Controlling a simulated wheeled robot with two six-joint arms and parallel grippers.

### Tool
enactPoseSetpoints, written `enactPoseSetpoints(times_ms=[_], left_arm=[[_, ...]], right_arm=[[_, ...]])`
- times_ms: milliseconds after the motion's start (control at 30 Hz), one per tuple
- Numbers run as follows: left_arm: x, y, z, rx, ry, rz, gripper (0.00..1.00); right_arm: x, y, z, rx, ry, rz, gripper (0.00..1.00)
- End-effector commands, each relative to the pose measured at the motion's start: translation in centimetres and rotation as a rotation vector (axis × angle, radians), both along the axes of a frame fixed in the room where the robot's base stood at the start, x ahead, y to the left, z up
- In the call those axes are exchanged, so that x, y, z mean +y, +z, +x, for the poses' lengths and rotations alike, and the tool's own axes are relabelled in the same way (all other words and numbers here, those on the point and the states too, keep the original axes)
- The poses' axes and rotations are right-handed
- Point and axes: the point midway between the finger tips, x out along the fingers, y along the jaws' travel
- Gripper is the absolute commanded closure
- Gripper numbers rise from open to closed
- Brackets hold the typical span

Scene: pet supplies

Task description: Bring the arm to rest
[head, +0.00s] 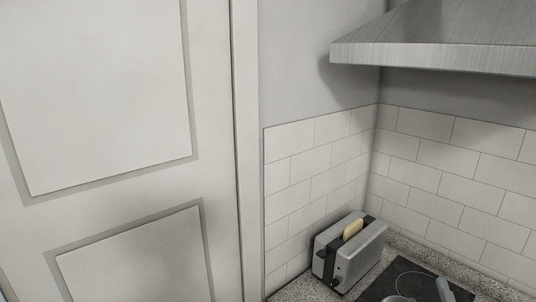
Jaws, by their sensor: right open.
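My right gripper (424,292) shows only in part at the bottom edge of the head view, toward the right. Its light grey parts are in front of a dark cooktop (378,285), with a gap between them. It is open, and I see nothing held in it. The rest of the right arm is out of the frame. My left gripper is not in view.
A silver toaster (352,258) with a slice of bread (353,229) in its slot stands on the speckled counter (303,290) in the tiled corner. A metal hood (440,55) hangs above at right. A panelled white door (110,170) fills the left.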

Motion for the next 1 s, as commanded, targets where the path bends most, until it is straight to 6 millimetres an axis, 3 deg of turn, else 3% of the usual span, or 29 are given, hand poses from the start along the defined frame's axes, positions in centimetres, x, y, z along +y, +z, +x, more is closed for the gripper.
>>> enactPoseSetpoints(times_ms=[100, 200, 333, 500, 600, 867, 1000], left_arm=[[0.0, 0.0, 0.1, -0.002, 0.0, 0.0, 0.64], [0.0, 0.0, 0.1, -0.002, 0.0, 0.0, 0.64], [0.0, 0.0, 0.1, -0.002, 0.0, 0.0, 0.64], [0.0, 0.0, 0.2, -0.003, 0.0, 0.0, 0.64], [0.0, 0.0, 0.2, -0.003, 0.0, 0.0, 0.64], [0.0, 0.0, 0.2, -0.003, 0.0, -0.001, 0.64], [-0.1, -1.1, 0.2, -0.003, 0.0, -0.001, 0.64]], right_arm=[[-3.1, -3.0, -2.6, 0.105, -0.134, 0.252, 0.2], [-4.8, -6.1, -5.2, 0.214, -0.238, 0.451, 0.2], [-5.5, -10.5, -9.2, 0.384, -0.365, 0.696, 0.2], [-4.0, -15.6, -15.0, 0.634, -0.504, 0.96, 0.2], [-2.5, -17.6, -18.1, 0.769, -0.559, 1.071, 0.2], [1.6, -20.0, -25.3, 1.079, -0.658, 1.258, 0.2], [1.4, -24.2, -24.6, 1.105, -0.672, 1.263, 0.2]])
